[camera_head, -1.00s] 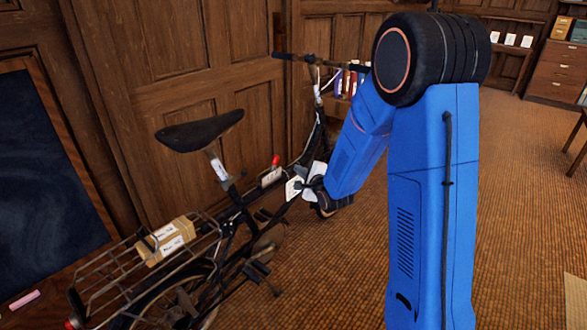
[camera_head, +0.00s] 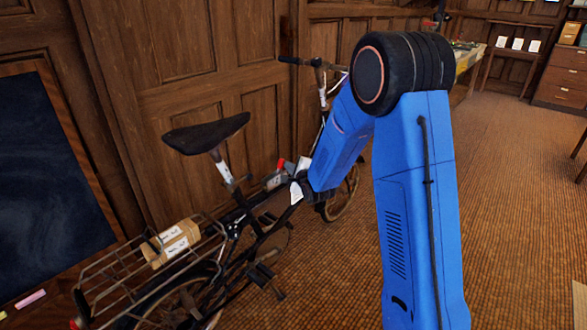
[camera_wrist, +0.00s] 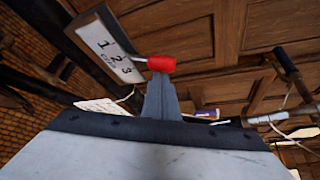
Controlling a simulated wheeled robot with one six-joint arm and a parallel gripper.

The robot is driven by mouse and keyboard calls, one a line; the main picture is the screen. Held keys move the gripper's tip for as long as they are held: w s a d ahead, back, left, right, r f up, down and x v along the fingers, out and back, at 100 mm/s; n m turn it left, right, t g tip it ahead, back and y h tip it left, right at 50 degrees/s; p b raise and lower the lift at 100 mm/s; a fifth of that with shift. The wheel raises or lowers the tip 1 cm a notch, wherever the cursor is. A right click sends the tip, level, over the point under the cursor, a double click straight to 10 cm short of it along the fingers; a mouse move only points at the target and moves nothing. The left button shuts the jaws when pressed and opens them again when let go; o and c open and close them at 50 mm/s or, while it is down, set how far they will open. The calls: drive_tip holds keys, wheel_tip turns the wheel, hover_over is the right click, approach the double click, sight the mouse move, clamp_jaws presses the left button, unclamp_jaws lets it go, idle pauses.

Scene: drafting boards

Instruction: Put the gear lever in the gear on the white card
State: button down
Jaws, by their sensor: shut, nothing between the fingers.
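The gear lever is a thin metal rod with a red knob (camera_wrist: 161,64). The knob also shows in the head view (camera_head: 281,165), on the bicycle's frame below the saddle. The rod comes out beside a gear plate (camera_wrist: 108,50) marked 1, 2, 3; I cannot tell which number it stands at. A white card (camera_wrist: 100,106) with small writing I cannot read lies behind my gripper (camera_wrist: 161,82); it hangs by the frame in the head view (camera_head: 296,193). My gripper is shut and empty, its tips just below the knob in the wrist view; contact is unclear.
The black bicycle, with its saddle (camera_head: 206,134) and rear rack holding a parcel (camera_head: 172,243), stands along the panelled wall (camera_head: 185,45). A blackboard (camera_head: 45,190) is at left. Open brown floor (camera_head: 510,190) lies to the right.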

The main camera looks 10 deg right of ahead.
sight(279, 163)
drive_tip(key=shift+a, duration=0.1)
idle(0.3)
drive_tip(key=shift+s+a+r+n+t+h, duration=0.15)
drive_tip(key=shift+s+a+r+n+t, duration=0.25)
drive_tip(key=shift+s+a+n, duration=0.25)
drive_tip(key=shift+s+a+r+n+t+h, duration=0.15)
drive_tip(key=shift+s+a+r+n+t, duration=0.35)
drive_tip(key=shift+a, duration=0.35)
drive_tip(key=shift+f, duration=0.1)
